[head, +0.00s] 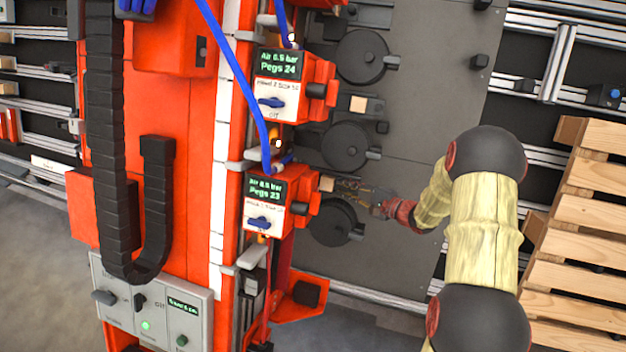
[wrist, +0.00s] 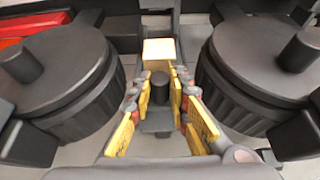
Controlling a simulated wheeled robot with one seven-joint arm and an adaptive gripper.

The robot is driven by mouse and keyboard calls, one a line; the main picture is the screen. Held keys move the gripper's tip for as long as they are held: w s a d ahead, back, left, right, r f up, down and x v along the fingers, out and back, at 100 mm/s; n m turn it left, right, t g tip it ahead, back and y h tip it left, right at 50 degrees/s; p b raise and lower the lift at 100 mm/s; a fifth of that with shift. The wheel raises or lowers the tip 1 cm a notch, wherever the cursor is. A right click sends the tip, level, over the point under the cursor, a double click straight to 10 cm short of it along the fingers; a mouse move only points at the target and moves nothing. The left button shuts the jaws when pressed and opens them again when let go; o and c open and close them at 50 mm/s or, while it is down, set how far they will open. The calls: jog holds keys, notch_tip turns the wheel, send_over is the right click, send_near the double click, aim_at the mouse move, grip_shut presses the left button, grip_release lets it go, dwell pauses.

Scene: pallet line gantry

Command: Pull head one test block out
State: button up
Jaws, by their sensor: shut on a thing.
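A pale wooden test block (head: 327,184) sits beside the lower red head (head: 265,202), whose screen reads Pegs 23. In the wrist view the block (wrist: 158,50) looks yellow and lies just beyond my fingertips. It rests at the far end of a dark holder (wrist: 157,125) with an upright black knob (wrist: 160,88). My gripper (wrist: 162,82) has its yellow fingers on both sides of this knob and is shut on it. In the head view my gripper (head: 352,189) reaches in from the right. The fingers hide most of the holder there.
Black round drums (wrist: 60,60) and (wrist: 258,65) flank my gripper closely. A second wooden block (head: 358,104) sits in a holder by the upper head (head: 292,84), marked Pegs 24. A blue hose (head: 235,75) hangs at the heads. Wooden pallets (head: 580,220) stand right.

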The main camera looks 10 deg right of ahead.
jog(key=shift+w+d+f, duration=0.1)
jog(key=shift+d, duration=0.25)
jog(key=shift+s+d+b, duration=0.15)
jog(key=shift+s+d, duration=0.35)
jog(key=shift+d, duration=0.35)
jog(key=shift+s+d+b, duration=0.15)
jog(key=shift+s+d, duration=0.3)
jog(key=shift+d, duration=0.4)
jog(key=shift+s+d+b, duration=0.15)
jog(key=shift+s+d, duration=0.35)
jog(key=shift+d, duration=0.35)
jog(key=o, duration=0.8)
jog(key=shift+s+d, duration=0.1)
jog(key=shift+d, duration=0.05)
jog(key=p+v, duration=0.1)
jog(key=v, duration=0.7)
jog(key=shift+s, duration=0.4)
